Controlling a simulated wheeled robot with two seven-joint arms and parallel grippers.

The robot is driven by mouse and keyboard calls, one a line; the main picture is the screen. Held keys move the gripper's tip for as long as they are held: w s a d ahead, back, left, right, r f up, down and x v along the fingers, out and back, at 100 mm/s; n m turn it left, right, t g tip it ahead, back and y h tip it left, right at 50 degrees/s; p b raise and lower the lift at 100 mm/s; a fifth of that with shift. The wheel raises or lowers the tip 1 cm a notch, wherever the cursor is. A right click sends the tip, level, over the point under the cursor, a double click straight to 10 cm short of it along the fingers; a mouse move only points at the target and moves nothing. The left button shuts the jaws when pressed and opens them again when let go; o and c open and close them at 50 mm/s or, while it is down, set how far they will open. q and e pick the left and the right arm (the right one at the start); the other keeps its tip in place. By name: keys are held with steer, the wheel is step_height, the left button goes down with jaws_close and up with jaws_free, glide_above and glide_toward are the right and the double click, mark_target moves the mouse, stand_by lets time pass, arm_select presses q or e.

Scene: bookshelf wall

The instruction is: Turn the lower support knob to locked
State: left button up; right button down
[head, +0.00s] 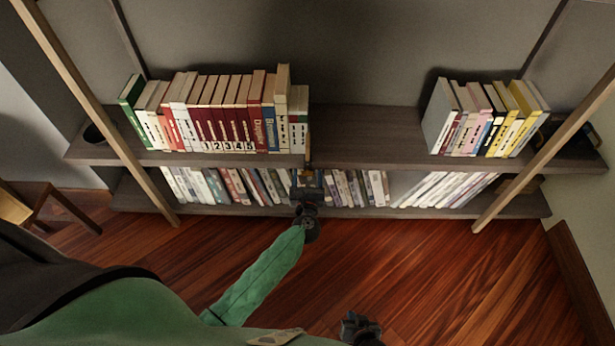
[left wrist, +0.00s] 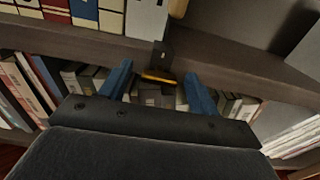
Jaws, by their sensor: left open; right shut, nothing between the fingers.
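My left gripper (left wrist: 158,85) is open, with one blue finger on each side of the knob; I see gaps, and no clear contact. In the head view my left gripper (head: 308,177) is in front of the bookshelf, just under the upper board's edge, and largely hides the knob. A second yellow piece (left wrist: 178,8) shows above the bracket. My right gripper (head: 360,328) is low at the bottom edge, away from the shelf.
The upper shelf board (head: 365,140) bears a book row ending beside the bracket and another row (head: 485,118) at right; the board between them is bare. Books (head: 350,188) fill much of the lower shelf behind my left gripper. Slanted wooden posts (head: 545,150) flank the shelves.

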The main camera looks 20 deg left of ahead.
arm_select(q)
steer(key=shift+c, duration=0.4)
steer(key=c, duration=0.9)
